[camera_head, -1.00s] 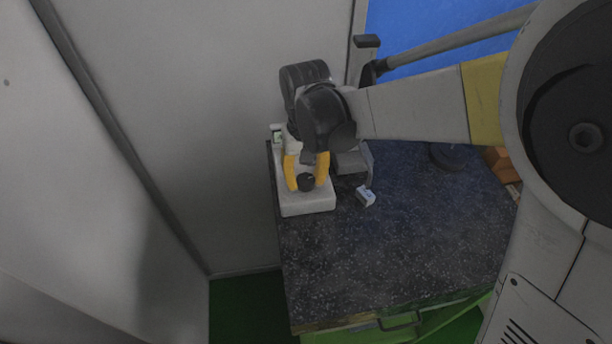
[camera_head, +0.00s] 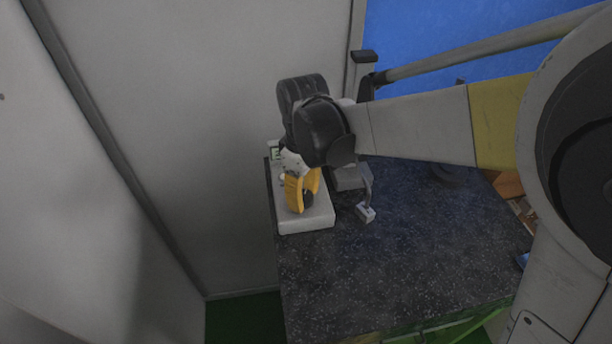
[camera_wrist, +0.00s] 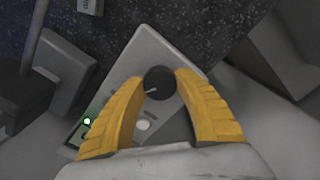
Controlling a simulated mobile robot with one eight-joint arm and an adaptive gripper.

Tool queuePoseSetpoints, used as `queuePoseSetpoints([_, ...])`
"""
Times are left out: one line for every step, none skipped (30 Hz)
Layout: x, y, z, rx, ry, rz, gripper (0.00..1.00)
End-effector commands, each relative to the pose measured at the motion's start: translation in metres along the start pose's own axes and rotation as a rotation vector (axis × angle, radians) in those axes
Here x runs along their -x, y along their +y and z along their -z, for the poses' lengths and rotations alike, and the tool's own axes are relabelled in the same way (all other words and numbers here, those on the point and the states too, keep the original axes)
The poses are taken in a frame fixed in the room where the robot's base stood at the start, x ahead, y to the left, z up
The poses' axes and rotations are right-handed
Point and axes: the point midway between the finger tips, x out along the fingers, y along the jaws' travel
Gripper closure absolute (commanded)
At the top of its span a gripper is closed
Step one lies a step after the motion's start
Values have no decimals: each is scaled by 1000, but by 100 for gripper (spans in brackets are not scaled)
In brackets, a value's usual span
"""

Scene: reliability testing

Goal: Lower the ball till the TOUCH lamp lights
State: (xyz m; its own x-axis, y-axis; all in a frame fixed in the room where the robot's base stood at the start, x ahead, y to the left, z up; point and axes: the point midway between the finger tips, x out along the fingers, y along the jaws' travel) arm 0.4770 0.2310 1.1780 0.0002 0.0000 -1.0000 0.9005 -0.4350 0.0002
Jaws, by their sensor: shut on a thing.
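A pale instrument base (camera_head: 306,226) stands on the dark speckled bench top. It also shows in the wrist view (camera_wrist: 150,50). A dark round knob (camera_wrist: 157,76) with a light pointer line sits on it, between the two yellow fingertips of my gripper (camera_wrist: 160,84). My gripper is shut on the knob; in the head view it (camera_head: 302,192) reaches down onto it. A small lamp (camera_wrist: 87,121) glows green at the instrument's lower left end; I cannot read its label. A pale round part (camera_wrist: 143,125) lies between my fingers. I cannot make out the ball.
A small white box (camera_head: 365,213) lies right of the instrument, beside a grey device (camera_head: 350,178). A grey wall panel (camera_head: 200,120) stands close on the left. The front of the bench top (camera_head: 390,270) is clear. Orange-brown boxes (camera_head: 508,184) sit at the right edge.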

Motion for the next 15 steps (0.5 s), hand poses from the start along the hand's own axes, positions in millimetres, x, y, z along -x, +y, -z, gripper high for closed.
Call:
queuePoseSetpoints([0, 0, 0, 16, 1, 0, 93])
queuePoseSetpoints([0, 0, 0, 27, 1, 0, 93])
queuePoseSetpoints([0, 0, 0, 38, 1, 0, 93])
queuePoseSetpoints([0, 0, 0, 45, 1, 0, 93])
queuePoseSetpoints([0, 0, 0, 52, 1, 0, 93])
queuePoseSetpoints([0, 0, 0, 60, 1, 0, 93])
queuePoseSetpoints([0, 0, 0, 64, 1, 0, 93])
queuePoseSetpoints([0, 0, 0, 68, 0, 0, 93])
queuePoseSetpoints([0, 0, 0, 71, 0, 0, 93])
queuePoseSetpoints([0, 0, 0, 73, 0, 0, 93])
queuePoseSetpoints([0, 0, 0, 75, 0, 0, 93])
queuePoseSetpoints([0, 0, 0, 77, 0, 0, 93])
queuePoseSetpoints([0, 0, 0, 77, 0, 0, 93])
queuePoseSetpoints([0, 0, 0, 77, 0, 0, 93])
queuePoseSetpoints([0, 0, 0, 78, 0, 0, 93])
